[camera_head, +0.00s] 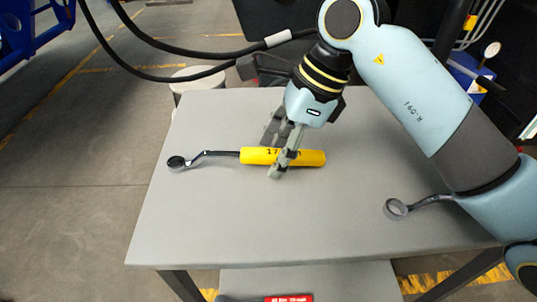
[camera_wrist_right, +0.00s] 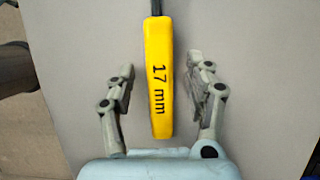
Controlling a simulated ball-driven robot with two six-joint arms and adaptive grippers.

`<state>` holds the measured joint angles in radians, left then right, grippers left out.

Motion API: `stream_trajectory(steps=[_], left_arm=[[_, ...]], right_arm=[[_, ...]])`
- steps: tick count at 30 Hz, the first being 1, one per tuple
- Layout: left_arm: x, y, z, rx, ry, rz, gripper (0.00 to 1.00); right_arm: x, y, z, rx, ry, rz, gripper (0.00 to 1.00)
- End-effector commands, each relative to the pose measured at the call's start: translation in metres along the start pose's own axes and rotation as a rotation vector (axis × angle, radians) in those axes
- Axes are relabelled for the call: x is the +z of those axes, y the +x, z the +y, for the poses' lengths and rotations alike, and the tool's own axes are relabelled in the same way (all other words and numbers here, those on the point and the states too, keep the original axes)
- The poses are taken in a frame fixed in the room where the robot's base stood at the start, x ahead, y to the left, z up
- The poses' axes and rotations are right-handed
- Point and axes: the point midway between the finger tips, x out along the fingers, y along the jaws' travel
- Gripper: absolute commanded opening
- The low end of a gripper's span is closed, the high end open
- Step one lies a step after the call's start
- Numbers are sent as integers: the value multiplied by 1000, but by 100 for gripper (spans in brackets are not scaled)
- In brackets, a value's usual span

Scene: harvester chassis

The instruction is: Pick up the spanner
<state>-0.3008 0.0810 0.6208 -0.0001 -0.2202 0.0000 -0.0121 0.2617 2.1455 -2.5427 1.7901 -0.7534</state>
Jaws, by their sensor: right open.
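A spanner with a yellow handle (camera_head: 310,158) lies on the grey table, its dark ring end pointing left. In the right wrist view the handle (camera_wrist_right: 158,100) is marked "17 mm" and lies between the two fingers. My right gripper (camera_head: 273,158) is open over the handle, with a finger on either side. In the right wrist view there is a visible gap on both sides of the handle. A second spanner's ring end (camera_head: 397,208) shows at the table's right; the rest of it is hidden behind my right arm. My left gripper is not in view.
The grey table top (camera_head: 220,220) is clear in front of and left of the yellow spanner. A red label or box (camera_head: 289,298) shows on a lower shelf. A white round-topped object (camera_head: 198,76) stands behind the table. Black cables hang across the upper left.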

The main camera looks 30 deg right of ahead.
Motion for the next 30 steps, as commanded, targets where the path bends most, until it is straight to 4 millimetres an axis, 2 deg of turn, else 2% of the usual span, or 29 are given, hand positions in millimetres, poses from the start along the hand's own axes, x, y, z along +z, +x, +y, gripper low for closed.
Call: stream_trajectory(steps=[8,21,30], left_arm=[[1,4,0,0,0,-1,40],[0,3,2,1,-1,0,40],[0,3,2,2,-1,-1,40]], right_arm=[[-1,3,0,0,0,0,53],[-1,2,0,2,1,1,0],[-2,3,1,3,1,1,0]])
